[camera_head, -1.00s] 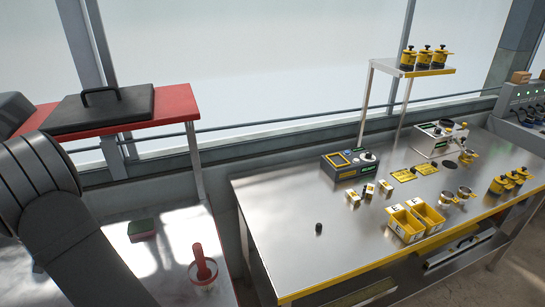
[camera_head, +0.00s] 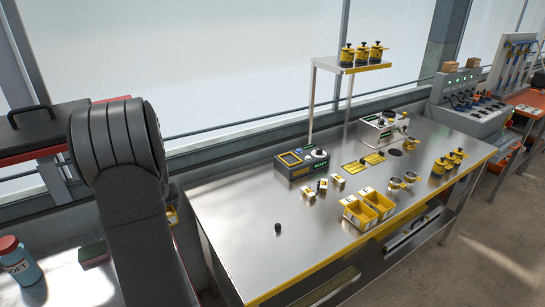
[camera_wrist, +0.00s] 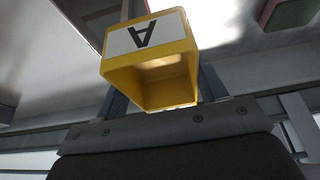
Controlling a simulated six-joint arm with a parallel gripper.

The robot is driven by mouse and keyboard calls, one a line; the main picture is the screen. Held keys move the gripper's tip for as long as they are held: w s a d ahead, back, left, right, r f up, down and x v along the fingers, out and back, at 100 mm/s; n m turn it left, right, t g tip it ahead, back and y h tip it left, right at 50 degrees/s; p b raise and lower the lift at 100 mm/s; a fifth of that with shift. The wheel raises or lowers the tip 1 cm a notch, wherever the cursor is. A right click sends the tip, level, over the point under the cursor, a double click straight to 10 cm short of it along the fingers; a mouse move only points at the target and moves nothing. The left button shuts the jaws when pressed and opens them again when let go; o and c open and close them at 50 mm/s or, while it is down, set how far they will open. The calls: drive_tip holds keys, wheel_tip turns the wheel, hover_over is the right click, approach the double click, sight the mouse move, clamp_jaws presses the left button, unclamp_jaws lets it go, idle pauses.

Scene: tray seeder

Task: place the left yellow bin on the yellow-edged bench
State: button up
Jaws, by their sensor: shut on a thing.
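A yellow bin (camera_wrist: 150,62) with a white label bearing an upside-down A fills the middle of the wrist view. My gripper (camera_wrist: 160,88) is shut on it, a finger showing on each side. In the head view my gripper is hidden behind my arm; a small yellow patch (camera_head: 173,215) beside the arm may be the bin. The steel bench (camera_head: 235,235) with a yellow front edge stands right of my arm. Two yellow bins, a left one (camera_head: 357,213) and a right one (camera_head: 379,203), stand side by side near its front edge.
On the bench are a small dark knob (camera_head: 278,227), small white-and-yellow blocks (camera_head: 322,186), a control box (camera_head: 300,162) and several yellow-based fittings. The bench's left part is largely bare. A raised shelf (camera_head: 350,66) stands behind. A red-capped bottle (camera_head: 18,262) is at far left.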

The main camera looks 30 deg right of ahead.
drive_tip(key=s+d+r, duration=0.1)
drive_tip(key=s+d, duration=0.4)
drive_tip(key=d, duration=0.5)
drive_tip(key=s+d, duration=0.5)
drive_tip(key=d, duration=0.5)
drive_tip(key=s+d+r, duration=0.1)
drive_tip(key=s+d, duration=0.4)
drive_tip(key=d, duration=0.6)
drive_tip(key=s+d+r, duration=0.1)
drive_tip(key=s+d, duration=0.8)
drive_tip(key=s, duration=0.4)
drive_tip(key=s+d+r, duration=0.2)
drive_tip(key=s+d, duration=0.6)
drive_tip(key=s, duration=0.5)
approach(328, 229)
drive_tip(key=shift+w+f, duration=0.35)
drive_tip(key=shift+w, duration=0.5)
drive_tip(key=shift+w+f, duration=0.1)
drive_tip(key=shift+f, duration=1.9)
